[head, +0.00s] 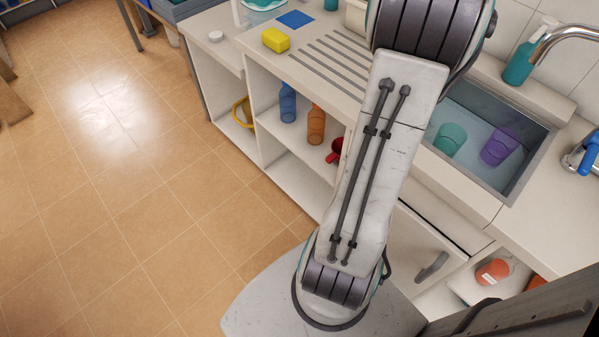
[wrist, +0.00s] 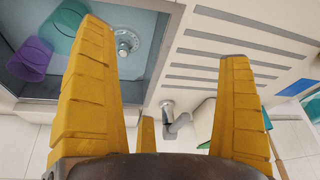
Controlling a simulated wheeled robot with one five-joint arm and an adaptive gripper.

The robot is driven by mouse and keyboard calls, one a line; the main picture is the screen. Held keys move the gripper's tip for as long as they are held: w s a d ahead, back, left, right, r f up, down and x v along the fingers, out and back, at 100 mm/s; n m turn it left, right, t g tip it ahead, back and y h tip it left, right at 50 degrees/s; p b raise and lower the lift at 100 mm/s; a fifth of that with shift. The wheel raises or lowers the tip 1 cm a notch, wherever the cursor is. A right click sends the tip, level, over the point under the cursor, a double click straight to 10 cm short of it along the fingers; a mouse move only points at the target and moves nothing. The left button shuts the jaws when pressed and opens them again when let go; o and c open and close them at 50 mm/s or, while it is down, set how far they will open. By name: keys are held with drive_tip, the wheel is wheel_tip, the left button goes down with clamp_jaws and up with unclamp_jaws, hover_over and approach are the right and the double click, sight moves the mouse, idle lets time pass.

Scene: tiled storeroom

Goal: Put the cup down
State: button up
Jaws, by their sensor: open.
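A teal cup (head: 450,138) and a purple cup (head: 499,147) lie in the grey sink (head: 516,183). Both also show at the upper left of the wrist view, the purple cup (wrist: 29,60) beside the teal cup (wrist: 66,22). My gripper (wrist: 163,45) shows as yellow fingers, spread wide with nothing between them. It hangs over the sink's edge and the grooved drainboard, apart from both cups. In the head view my arm hides the gripper and part of the sink. A red cup-like thing (head: 335,150) sits on the shelf below the counter, partly hidden by my arm.
A yellow sponge (head: 276,40) and a blue cloth (head: 295,19) lie on the counter near the drainboard grooves (head: 325,65). A teal soap bottle (head: 520,62) and a tap (head: 562,34) stand behind the sink. Blue (head: 288,102) and orange (head: 316,124) bottles stand below. The floor at left is clear.

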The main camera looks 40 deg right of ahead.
drive_tip(key=w+a+r+n+t+y, duration=0.1)
drive_tip(key=w+a+r+n, duration=0.15)
drive_tip(key=a, duration=0.95)
drive_tip(key=w+a+r+n+y, duration=0.1)
drive_tip(key=w+a+n, duration=0.2)
drive_tip(key=a, duration=0.9)
drive_tip(key=s+a+f+n+y, duration=0.1)
drive_tip(key=s+a+n, duration=0.5)
drive_tip(key=a, duration=0.9)
drive_tip(key=shift+s+a+f+t+y, duration=0.25)
drive_tip(key=shift+s+f, duration=0.5)
drive_tip(key=shift+s, duration=0.85)
drive_tip(key=shift+d+r+p, duration=0.1)
drive_tip(key=shift+r+p, duration=1.25)
drive_tip(key=shift+r, duration=0.1)
